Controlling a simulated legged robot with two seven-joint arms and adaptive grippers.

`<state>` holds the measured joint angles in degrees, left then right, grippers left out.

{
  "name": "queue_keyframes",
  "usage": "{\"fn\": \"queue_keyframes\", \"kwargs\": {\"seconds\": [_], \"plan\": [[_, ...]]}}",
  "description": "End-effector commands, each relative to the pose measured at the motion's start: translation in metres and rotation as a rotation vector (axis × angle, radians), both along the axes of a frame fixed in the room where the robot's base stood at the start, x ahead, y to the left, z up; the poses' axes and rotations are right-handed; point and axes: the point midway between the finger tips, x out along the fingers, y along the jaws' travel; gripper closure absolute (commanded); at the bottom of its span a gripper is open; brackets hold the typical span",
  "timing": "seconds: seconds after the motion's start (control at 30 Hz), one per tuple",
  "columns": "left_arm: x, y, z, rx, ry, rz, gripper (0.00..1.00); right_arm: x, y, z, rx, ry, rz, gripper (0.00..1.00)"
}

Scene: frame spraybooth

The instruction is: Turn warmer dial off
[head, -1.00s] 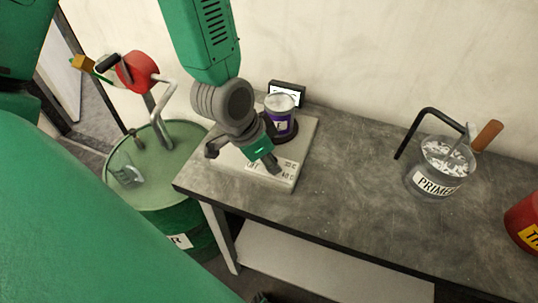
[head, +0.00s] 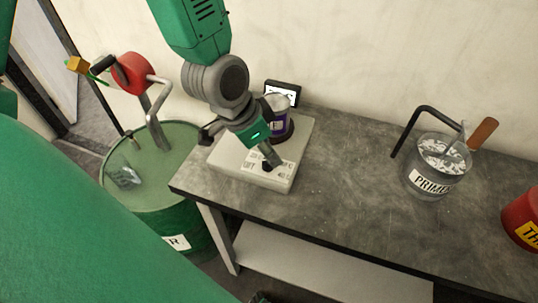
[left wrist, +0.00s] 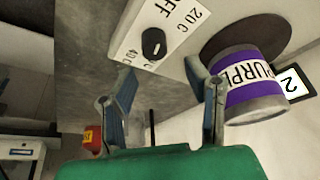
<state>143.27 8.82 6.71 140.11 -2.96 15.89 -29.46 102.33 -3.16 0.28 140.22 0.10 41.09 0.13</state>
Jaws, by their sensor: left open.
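The warmer (head: 225,165) is a pale flat box on the left end of the grey bench. Its black dial (left wrist: 153,43) shows in the left wrist view on a white label (left wrist: 172,22) with OFF, 20 C and 40 C marks. A small white mark is on the knob, but I cannot tell firmly which setting it points at. My left gripper (head: 240,148) is open and empty over the warmer's front. In the left wrist view its fingers (left wrist: 160,72) are apart, with the dial beyond and between them. In the head view a finger largely hides the dial. My right gripper is not in view.
A purple-labelled can (left wrist: 254,88) stands on the warmer's round plate, close to one finger. A small display (head: 283,93) is behind it. A PRIMER container (head: 432,170) and a red can (head: 524,218) stand farther right. A green drum (head: 150,190) is left of the bench.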

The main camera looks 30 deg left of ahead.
Motion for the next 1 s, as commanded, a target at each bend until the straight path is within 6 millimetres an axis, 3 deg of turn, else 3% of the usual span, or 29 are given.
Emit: {"fn": "queue_keyframes", "kwargs": {"seconds": [0.2,0.4,1.0], "plan": [[0.003,-0.001,0.041,0.001,-0.007,0.0,0.57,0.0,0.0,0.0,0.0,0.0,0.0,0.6],[0.004,-0.001,0.061,0.0,-0.003,-0.001,0.57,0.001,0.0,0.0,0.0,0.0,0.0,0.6],[0.003,-0.001,0.065,0.0,-0.001,-0.001,0.57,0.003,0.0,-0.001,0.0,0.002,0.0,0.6]]}}
